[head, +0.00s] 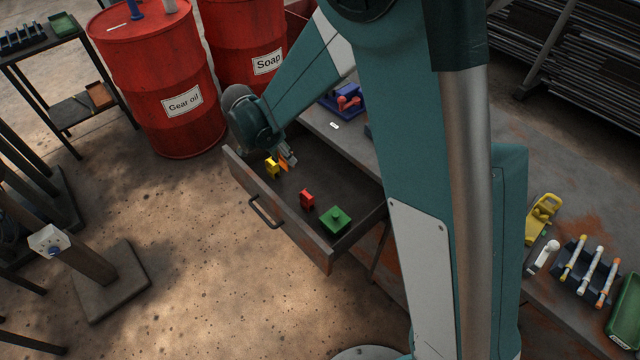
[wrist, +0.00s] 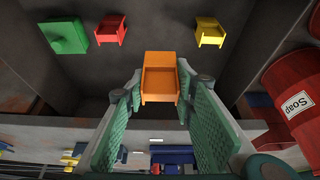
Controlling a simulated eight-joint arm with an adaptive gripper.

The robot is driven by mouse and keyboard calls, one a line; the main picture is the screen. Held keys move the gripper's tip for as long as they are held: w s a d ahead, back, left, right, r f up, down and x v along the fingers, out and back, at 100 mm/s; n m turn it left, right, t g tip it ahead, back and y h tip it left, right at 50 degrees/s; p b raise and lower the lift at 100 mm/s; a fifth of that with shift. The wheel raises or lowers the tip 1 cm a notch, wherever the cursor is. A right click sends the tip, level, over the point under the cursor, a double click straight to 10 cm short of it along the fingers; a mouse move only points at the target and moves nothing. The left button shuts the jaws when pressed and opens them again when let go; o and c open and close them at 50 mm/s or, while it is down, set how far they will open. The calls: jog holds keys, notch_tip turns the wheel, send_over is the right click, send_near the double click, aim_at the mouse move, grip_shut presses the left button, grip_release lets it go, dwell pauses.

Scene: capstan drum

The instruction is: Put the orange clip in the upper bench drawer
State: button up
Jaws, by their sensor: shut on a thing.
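The orange clip (wrist: 160,80) is between the fingertips of my gripper (wrist: 160,88) in the wrist view. My gripper (head: 289,159) is shut on it. In the head view the clip (head: 284,166) is small and partly covered by the fingers. It is over the open bench drawer (head: 290,233), near the drawer's back left end, beside a yellow clip (head: 272,168). The clip looks larger than the similar ones in the wrist view, so it seems held above the drawer floor. The exact gap cannot be told.
The drawer also holds a red clip (head: 307,199) and a green block with a knob (head: 336,220). The drawer floor around them is bare. Red drums (head: 165,80) stand behind the drawer. The bench top (head: 345,142) carries a blue item (head: 345,98) close to my arm.

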aim_at(286, 162)
jog(key=shift+f, duration=1.75)
jog(key=shift+f+b, duration=0.9)
jog(key=shift+f, duration=2.2)
jog(key=shift+f, duration=0.1)
jog(key=shift+f+b, duration=0.55)
jog(key=shift+f, duration=1.25)
jog(key=shift+f, duration=0.1)
jog(key=o, duration=0.8)
